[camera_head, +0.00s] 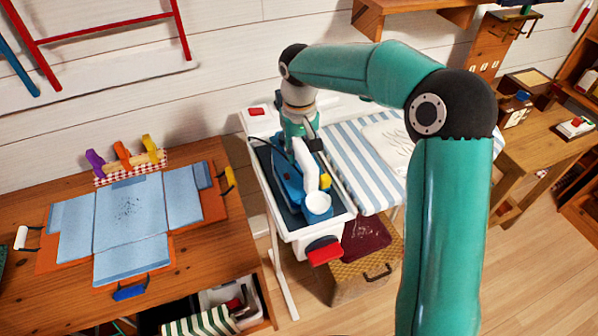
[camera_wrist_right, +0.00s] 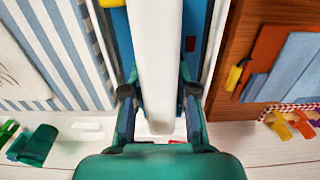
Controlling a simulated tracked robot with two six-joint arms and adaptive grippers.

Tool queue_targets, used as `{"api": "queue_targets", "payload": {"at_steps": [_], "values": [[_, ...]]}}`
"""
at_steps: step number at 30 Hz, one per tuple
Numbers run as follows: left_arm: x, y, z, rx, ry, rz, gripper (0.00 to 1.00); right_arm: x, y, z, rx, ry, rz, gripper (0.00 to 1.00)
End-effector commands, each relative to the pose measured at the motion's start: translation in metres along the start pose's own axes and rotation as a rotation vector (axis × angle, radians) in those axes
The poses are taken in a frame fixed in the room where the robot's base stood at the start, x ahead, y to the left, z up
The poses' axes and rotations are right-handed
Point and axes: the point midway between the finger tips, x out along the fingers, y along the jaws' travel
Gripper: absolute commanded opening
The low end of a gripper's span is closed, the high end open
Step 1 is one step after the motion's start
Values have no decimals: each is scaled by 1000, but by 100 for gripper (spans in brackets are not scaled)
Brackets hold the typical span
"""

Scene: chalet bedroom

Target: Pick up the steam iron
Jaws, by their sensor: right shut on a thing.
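The steam iron is blue with a long white handle; its blue body (camera_head: 288,180) rests in the dark tray (camera_head: 294,220) at the near end of the ironing board. My right gripper (camera_head: 306,138) comes down from above at the far end of the handle and is shut on it. In the right wrist view the white handle (camera_wrist_right: 155,50) runs between the two fingers of my gripper (camera_wrist_right: 157,92), with the blue body partly visible below. The lower part of the iron is hidden by the tray wall. My left gripper is in neither view.
The striped ironing board (camera_head: 350,160) extends right. A wooden table (camera_head: 190,262) with blue cloth (camera_head: 130,215) is left. A wicker box (camera_head: 372,283) sits below the tray.

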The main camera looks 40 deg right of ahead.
Motion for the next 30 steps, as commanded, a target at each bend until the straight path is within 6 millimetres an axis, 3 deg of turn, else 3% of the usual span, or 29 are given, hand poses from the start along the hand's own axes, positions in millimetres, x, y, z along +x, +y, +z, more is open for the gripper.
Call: {"api": "queue_targets", "payload": {"at_steps": [19, 26, 30], "values": [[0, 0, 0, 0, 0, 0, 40, -14, 0, -1, 1, 8, -1, 0], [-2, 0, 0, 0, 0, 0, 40, -45, 0, -2, 2, 9, -2, 0], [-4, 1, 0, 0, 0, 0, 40, -76, 0, -2, 2, 12, -2, 0]]}}
